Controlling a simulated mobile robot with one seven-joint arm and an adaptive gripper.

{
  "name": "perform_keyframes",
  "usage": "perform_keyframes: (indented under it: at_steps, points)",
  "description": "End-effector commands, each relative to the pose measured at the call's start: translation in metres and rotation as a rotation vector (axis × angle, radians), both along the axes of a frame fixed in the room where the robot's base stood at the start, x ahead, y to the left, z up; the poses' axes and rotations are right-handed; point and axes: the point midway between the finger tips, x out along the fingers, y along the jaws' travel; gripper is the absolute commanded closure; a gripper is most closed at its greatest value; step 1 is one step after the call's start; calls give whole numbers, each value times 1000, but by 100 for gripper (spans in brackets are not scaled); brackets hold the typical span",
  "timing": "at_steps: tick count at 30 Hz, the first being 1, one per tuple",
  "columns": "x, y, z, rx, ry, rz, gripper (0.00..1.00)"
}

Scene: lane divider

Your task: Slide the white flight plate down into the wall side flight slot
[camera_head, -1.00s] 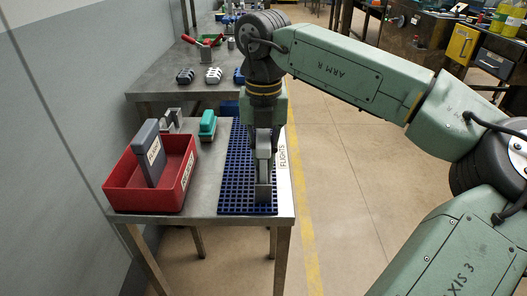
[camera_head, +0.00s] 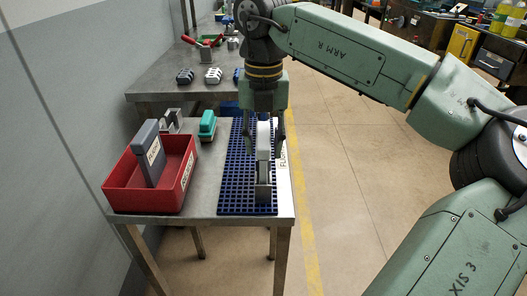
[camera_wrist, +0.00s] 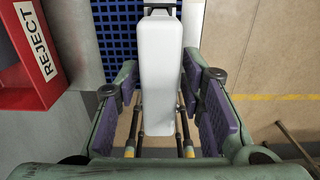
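The white flight plate (camera_head: 264,138) stands upright above the blue grid mat, behind a grey metal block (camera_head: 263,192). It also shows large in the wrist view (camera_wrist: 160,65). My gripper (camera_head: 266,142) is open, with a finger on each side of the plate. In the wrist view my gripper (camera_wrist: 160,105) shows visible gaps between its purple pads and the plate. The plate's lower end is hidden, so I cannot tell how deep it sits or in which slot.
A red reject bin (camera_head: 150,205) holding a grey plate (camera_head: 148,155) stands left, near the wall. A white label strip (camera_head: 284,190) runs along the right.

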Motion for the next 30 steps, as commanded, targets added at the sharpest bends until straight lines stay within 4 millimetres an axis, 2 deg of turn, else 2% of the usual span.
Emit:
perform_keyframes:
  at_steps: [1, 6, 12, 18, 30]
  points:
    - [1, 0, 12, -1, -4, -3, 64]
    - [1, 0, 49, 0, -2, -2, 64]
    - [0, 0, 79, 0, -1, 0, 64]
    - [0, 0, 88, 1, 0, -1, 64]
    - [0, 0, 88, 0, 0, 0, 64]
